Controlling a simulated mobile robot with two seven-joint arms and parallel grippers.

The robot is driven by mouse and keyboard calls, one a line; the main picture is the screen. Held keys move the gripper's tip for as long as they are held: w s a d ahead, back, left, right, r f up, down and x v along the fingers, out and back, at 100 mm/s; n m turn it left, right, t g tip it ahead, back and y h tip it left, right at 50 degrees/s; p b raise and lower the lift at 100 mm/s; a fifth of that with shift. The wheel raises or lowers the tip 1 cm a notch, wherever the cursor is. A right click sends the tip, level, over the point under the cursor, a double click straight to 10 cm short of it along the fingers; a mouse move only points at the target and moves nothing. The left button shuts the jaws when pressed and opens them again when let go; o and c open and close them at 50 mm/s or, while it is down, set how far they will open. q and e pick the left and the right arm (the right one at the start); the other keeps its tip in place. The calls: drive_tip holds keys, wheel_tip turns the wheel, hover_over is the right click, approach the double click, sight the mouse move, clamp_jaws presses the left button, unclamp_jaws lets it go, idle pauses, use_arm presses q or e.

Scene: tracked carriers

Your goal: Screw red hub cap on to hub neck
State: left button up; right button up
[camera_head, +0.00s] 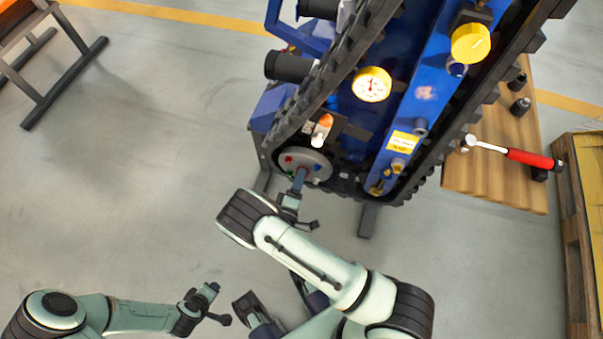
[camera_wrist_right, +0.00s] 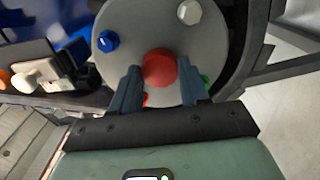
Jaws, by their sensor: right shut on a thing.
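The red hub cap (camera_wrist_right: 160,68) is round and sits between the two fingers of my right gripper (camera_wrist_right: 159,72) in the right wrist view, in front of the grey hub disc (camera_wrist_right: 215,45). My right gripper is shut on it. The cap hides the hub neck, so I cannot tell how far it is seated. In the head view, the right gripper (camera_head: 299,180) reaches up to the grey hub disc (camera_head: 308,157) at the track's lower end and hides the cap. My left gripper (camera_head: 212,292) is low on the left, away from the hub; its finger gap is unclear.
Around the disc face are a blue knob (camera_wrist_right: 108,41), a pale hex nut (camera_wrist_right: 189,12) and green and red pieces. A small bracket with an orange-and-white item (camera_head: 322,127) stands just above the hub. A red-handled hammer (camera_head: 530,158) lies on a wooden bench right.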

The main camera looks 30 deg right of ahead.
drive_tip(key=m+b, duration=0.1)
drive_tip(key=m, duration=0.8)
drive_tip(key=shift+m+b, duration=0.3)
drive_tip(key=shift+m, duration=0.1)
drive_tip(key=o, duration=0.9)
